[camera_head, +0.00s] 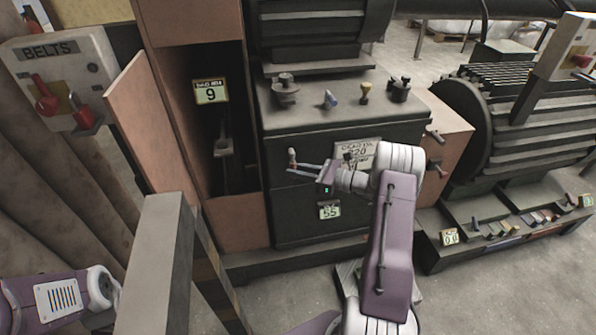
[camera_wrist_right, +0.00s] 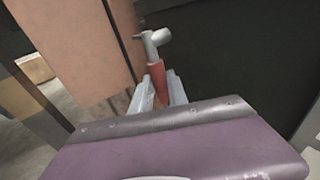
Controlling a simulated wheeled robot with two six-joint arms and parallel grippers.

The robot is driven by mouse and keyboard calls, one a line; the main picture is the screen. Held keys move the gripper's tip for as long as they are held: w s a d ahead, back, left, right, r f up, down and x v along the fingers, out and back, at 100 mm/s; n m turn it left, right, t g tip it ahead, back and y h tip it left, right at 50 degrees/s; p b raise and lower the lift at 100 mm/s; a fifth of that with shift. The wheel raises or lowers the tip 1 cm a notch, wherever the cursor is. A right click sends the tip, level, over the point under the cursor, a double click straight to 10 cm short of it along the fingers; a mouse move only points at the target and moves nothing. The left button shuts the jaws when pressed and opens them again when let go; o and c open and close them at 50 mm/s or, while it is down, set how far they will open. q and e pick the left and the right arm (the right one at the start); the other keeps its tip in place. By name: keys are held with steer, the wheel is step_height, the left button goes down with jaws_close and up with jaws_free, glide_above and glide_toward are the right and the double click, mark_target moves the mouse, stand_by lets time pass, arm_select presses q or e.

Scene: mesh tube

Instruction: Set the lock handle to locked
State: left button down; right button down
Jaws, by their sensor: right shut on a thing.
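The lock handle, with a grey metal head (camera_wrist_right: 152,40) and a red grip (camera_wrist_right: 158,80), shows in the right wrist view. My right gripper (camera_wrist_right: 160,92) is shut on the red grip, one finger on each side of it. In the head view my right gripper (camera_head: 304,168) reaches left across the front of the dark machine, and a small pale end of the handle (camera_head: 292,154) shows at its fingertips. I cannot read a locked or unlocked mark. My left gripper is out of view; only part of my left arm shows at bottom left.
A dark machine cabinet (camera_head: 300,215) stands behind my right gripper, with an open brown door (camera_head: 150,125) to the left. A BELTS box (camera_head: 60,70) with red levers is at upper left. A grey post (camera_head: 160,260) stands in front. Bare floor lies at lower right.

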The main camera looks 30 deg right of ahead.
steer(key=c, duration=1.6)
jaws_free()
steer(key=shift+o, duration=0.2)
steer(key=p+v, duration=0.1)
steer(key=v, duration=0.8)
steer(key=shift+p, duration=0.4)
